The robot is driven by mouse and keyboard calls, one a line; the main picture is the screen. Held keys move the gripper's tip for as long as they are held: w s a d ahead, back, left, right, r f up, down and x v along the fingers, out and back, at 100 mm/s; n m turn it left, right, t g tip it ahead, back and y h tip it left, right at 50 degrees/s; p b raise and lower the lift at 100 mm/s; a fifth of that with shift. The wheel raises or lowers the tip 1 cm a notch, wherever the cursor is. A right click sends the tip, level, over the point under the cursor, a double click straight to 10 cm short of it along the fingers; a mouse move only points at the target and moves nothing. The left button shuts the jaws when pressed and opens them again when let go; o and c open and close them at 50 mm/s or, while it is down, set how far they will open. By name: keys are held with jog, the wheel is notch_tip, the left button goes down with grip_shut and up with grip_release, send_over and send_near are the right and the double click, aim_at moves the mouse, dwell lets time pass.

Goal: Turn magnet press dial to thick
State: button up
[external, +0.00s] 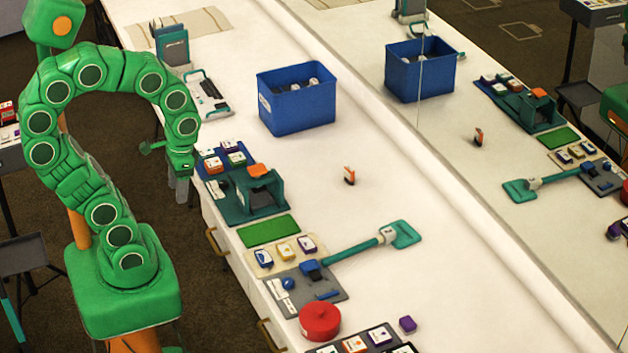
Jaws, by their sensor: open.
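A teal press-like machine (262,203) with an orange pad on top stands at the counter's front edge, left of centre. A grey plate (318,292) farther along the edge bears a small blue round knob (287,283), a blue block and a long teal paddle lever (350,250). I cannot tell for certain which of these is the magnet press, and no dial marking is readable. My gripper (180,190) hangs pointing down, open and empty, just off the counter's front edge, left of the teal machine. It appears to touch nothing.
A blue bin (297,100) stands at the back. A small orange and white item (349,176) lies mid-counter. A green mat (268,231), a tray of small cards (285,253) and a red round container (320,321) line the front. A mirror at right repeats the scene.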

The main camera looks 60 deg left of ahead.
jog(key=w+a+f, duration=0.3)
jog(key=w+a, duration=0.2)
jog(key=w, duration=0.4)
jog(key=m+t, duration=0.2)
send_near(224, 182)
jog(key=shift+d+f, duration=0.15)
jog(key=shift+d, duration=0.4)
jog(key=shift+a+f, duration=0.4)
jog(key=shift+a, duration=0.05)
jog(key=shift+f, duration=3.8)
jog(key=c, duration=1.1)
jog(key=shift+o, duration=0.2)
